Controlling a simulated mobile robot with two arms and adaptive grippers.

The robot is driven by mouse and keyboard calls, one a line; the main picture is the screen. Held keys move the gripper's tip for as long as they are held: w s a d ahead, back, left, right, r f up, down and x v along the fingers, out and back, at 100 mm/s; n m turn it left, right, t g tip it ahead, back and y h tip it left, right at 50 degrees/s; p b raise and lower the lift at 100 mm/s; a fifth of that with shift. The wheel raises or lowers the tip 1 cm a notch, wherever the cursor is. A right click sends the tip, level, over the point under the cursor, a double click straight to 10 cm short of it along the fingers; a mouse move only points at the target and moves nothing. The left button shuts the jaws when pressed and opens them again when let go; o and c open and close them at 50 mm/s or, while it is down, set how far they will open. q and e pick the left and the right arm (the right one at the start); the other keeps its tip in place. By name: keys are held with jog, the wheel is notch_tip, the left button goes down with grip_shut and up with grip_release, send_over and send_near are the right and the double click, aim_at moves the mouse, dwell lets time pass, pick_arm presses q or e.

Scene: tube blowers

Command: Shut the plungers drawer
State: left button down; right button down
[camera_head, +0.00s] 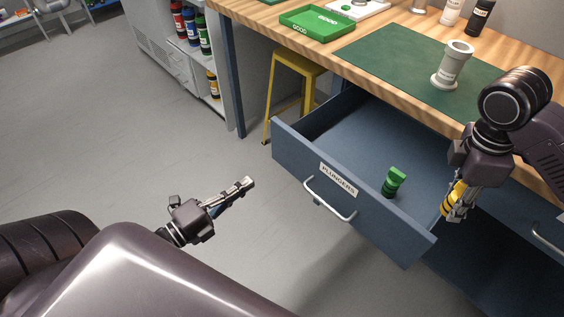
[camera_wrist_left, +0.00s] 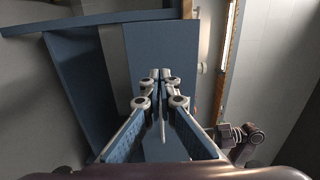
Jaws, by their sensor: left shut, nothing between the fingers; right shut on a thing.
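The plungers drawer (camera_head: 290,148) is blue and stands pulled out from under the wooden workbench. Its front carries a label reading PLUNGERS (camera_head: 338,179) and a silver bar handle (camera_head: 329,201). A green plunger (camera_head: 394,182) stands inside it near the front. My left gripper (camera_head: 249,183) is shut and empty, in the air to the left of the drawer front, apart from the handle. In the left wrist view its closed fingers (camera_wrist_left: 161,78) show before blue panels. My right gripper (camera_head: 453,212) is shut on a yellow plunger (camera_head: 455,194) at the drawer's right side.
On the bench are a green mat (camera_head: 400,58), a grey-white tube (camera_head: 453,66) on it, and a green tray (camera_head: 317,22) marked GOOD. A yellow stool (camera_head: 294,62) stands under the bench. The floor left of the drawer is clear.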

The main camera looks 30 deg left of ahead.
aim_at(288, 155)
pick_arm(q)
jog(key=x, duration=1.2)
jog(key=shift+w+f, duration=0.1)
jog(key=shift+w, duration=0.1)
